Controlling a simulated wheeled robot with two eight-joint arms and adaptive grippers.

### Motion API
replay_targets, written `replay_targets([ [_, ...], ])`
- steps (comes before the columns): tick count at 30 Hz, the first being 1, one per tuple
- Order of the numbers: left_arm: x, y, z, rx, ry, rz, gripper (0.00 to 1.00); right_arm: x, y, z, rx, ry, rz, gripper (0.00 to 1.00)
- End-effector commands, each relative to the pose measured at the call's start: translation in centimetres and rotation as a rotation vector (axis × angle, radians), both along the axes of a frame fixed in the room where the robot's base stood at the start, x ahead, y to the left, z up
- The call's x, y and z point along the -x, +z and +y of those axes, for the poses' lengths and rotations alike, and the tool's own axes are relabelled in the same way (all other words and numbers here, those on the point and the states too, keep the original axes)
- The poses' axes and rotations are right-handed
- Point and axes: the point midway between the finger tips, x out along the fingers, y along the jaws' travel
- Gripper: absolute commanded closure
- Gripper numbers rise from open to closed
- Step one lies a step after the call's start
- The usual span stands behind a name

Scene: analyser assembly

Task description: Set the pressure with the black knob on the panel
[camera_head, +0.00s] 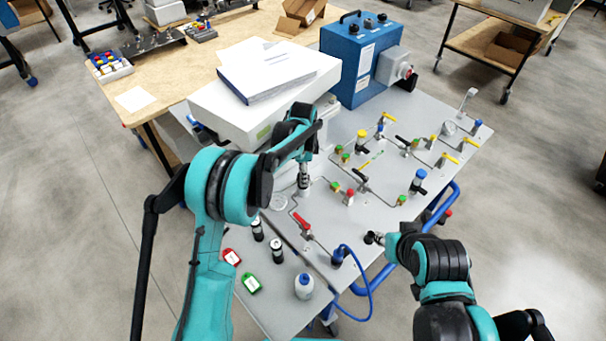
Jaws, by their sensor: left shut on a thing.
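My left gripper (304,181) points down at the panel (330,215), left of its middle. It is shut on what looks like the black knob, which the fingers mostly hide. A small round gauge (278,202) lies just left of it. My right gripper (379,239) is low at the panel's right front edge. A small dark round part (369,238) shows at its tips; I cannot tell whether they touch it or how far the fingers are apart.
Red-handled (301,222) and yellow-handled valves, thin pipes and a blue hose (368,285) crowd the panel. A white box (225,110) and blue unit (352,60) stand behind.

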Motion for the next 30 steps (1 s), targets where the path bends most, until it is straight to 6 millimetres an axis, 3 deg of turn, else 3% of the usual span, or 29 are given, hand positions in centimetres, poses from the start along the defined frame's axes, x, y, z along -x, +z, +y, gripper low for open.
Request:
replay_targets([
  [15,-0.05,0.03,0.01,0.000,-0.021,-0.001,0.94,0.00,0.00,0.00,0.000,0.000,0.000,0.66],
  [16,-0.05,0.03,0.01,0.000,-0.021,-0.001,0.62,0.00,0.00,0.00,0.000,0.000,0.000,0.66],
  [18,-0.05,0.03,0.01,0.000,-0.021,-0.001,0.44,0.00,0.00,0.00,0.000,0.000,0.000,0.66],
  [30,-0.02,0.65,0.00,0.000,-0.021,-0.001,0.44,0.00,0.00,0.00,0.000,0.000,0.000,0.66],
])
